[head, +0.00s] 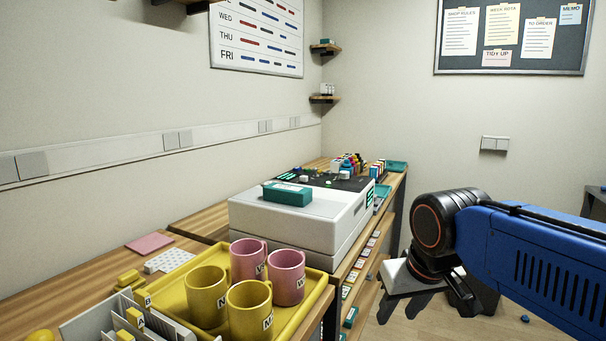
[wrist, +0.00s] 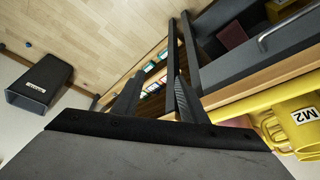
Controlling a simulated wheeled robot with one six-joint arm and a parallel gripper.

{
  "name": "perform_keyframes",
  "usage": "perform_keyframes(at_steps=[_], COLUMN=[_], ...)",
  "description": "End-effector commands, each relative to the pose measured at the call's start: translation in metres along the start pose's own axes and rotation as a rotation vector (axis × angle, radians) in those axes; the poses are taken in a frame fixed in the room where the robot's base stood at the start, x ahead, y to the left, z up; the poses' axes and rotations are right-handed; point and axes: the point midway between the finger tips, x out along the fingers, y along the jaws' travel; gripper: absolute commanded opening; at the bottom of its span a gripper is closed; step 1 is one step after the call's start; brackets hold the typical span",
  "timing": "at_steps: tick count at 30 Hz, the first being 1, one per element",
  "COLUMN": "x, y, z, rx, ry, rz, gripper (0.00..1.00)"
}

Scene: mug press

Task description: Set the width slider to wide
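I cannot make out the width slider in either view. A white box-shaped machine (head: 300,223) stands on the wooden counter, with a teal block (head: 287,194) on its top and a small dark panel with green marks (head: 371,197) at its right end. My gripper (head: 397,303) is in front of the counter at right in the head view, pointing down, clear of the machine. In the wrist view my gripper (wrist: 158,85) shows two dark fingers apart with nothing held between them.
A yellow tray (head: 317,278) with yellow mugs (head: 207,297) and pink mugs (head: 287,278) is on the near counter. A yellow mug marked M2 (wrist: 298,122) is at right in the wrist view. A dark bin (wrist: 40,85) stands on the open wooden floor.

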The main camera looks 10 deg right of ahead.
Motion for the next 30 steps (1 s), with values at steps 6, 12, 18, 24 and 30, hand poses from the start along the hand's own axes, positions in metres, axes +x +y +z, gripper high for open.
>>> perform_keyframes(at_steps=[6, 12, 18, 24, 30], x=[-0.045, -0.078, -0.103, -0.120, -0.130], y=[-0.006, -0.014, -0.025, -0.038, -0.053], z=[-0.092, -0.169, -0.243, -0.312, -0.375], rx=[0.046, 0.094, 0.148, 0.206, 0.271], ry=[-0.012, -0.021, -0.026, -0.029, -0.029], rz=[0.024, 0.049, 0.077, 0.106, 0.134], gripper=[0.39, 0.39, 0.39, 0.39, 0.39])
